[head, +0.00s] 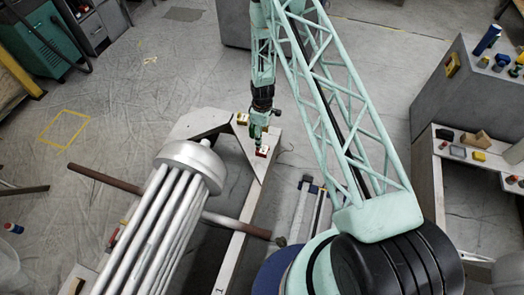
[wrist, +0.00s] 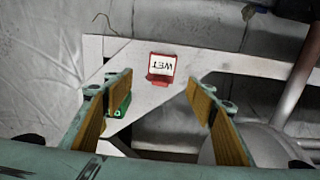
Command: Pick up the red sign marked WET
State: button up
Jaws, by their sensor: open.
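The red sign (wrist: 153,78) has a white face marked WET, which reads upside down in the wrist view. It stands on a pale flat beam (wrist: 118,52), beyond and between my fingertips. In the head view the red sign (head: 262,152) is small, just below my gripper (head: 259,138) in the picture. My gripper also shows in the wrist view (wrist: 158,82), with its two padded fingers wide apart and nothing between them. The fingers appear apart from the sign. A green object (wrist: 123,106) is partly hidden behind the left finger.
A yellow-and-white item (head: 242,119) stands on the same pale frame, close to my gripper. A bundle of metal tubes (head: 165,220) with a round cap lies left of the frame. A brown bar (head: 105,181) crosses there. Open floor (head: 150,100) lies to the upper left.

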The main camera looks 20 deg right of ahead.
aim_at(262, 149)
jog(key=shift+f+b, duration=0.4)
jog(key=shift+f, duration=3.1)
jog(key=shift+s+a+f+b, duration=0.15)
jog(key=shift+f+b, duration=0.25)
jog(key=shift+f, duration=2.2)
jog(key=shift+c, duration=0.7)
jog(key=c, duration=0.9)
